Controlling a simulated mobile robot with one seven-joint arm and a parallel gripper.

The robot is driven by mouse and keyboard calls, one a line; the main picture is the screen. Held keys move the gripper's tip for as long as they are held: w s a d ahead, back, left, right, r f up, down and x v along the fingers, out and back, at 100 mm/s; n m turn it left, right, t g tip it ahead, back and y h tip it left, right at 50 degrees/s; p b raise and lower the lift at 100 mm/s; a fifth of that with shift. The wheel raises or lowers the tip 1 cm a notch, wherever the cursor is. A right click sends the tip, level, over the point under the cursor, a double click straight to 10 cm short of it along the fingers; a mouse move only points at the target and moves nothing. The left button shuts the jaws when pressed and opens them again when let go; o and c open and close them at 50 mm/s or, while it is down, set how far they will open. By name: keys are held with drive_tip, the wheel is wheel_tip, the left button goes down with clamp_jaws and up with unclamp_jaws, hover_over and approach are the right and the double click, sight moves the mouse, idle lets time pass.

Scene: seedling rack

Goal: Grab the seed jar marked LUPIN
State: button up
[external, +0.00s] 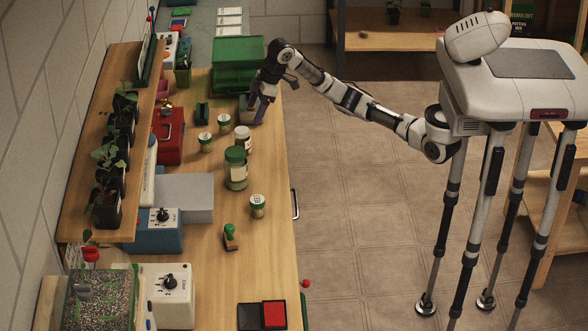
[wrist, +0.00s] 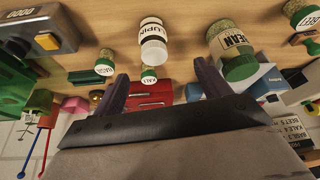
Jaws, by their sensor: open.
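The LUPIN jar (wrist: 153,45), white with a dark band and a label, lies ahead between my fingers in the wrist view. In the external view, the white-lidded jar (external: 243,138) on the bench appears to be the same one; its label is not readable there. My gripper (external: 256,110) is open and empty above the bench, beyond that jar and apart from it. Its two purple fingers also show in the wrist view (wrist: 162,72), spread wide.
A large BEAN jar (wrist: 231,48) stands close to the LUPIN jar. Small green-lidded jars, including KALE (wrist: 147,80), are near it too. A scale-like box with a display (wrist: 42,28) is beside my gripper. A green crate (external: 238,65) and red box (external: 169,136) stand nearby.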

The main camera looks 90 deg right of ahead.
sight(247, 130)
drive_tip(key=x, duration=0.8)
drive_tip(key=shift+s+d+f, duration=0.1)
drive_tip(key=shift+d+f, duration=0.15)
drive_tip(key=shift+d+p+x, duration=0.2)
drive_tip(key=shift+p+x, duration=0.2)
drive_tip(key=shift+x, duration=0.9)
drive_tip(key=shift+d+p+x, duration=0.15)
drive_tip(key=shift+p+x, duration=0.2)
drive_tip(key=shift+x, duration=1)
drive_tip(key=shift+s+f, duration=0.1)
drive_tip(key=shift+s, duration=0.1)
drive_tip(key=c, duration=1.1)
drive_tip(key=shift+c, duration=0.3)
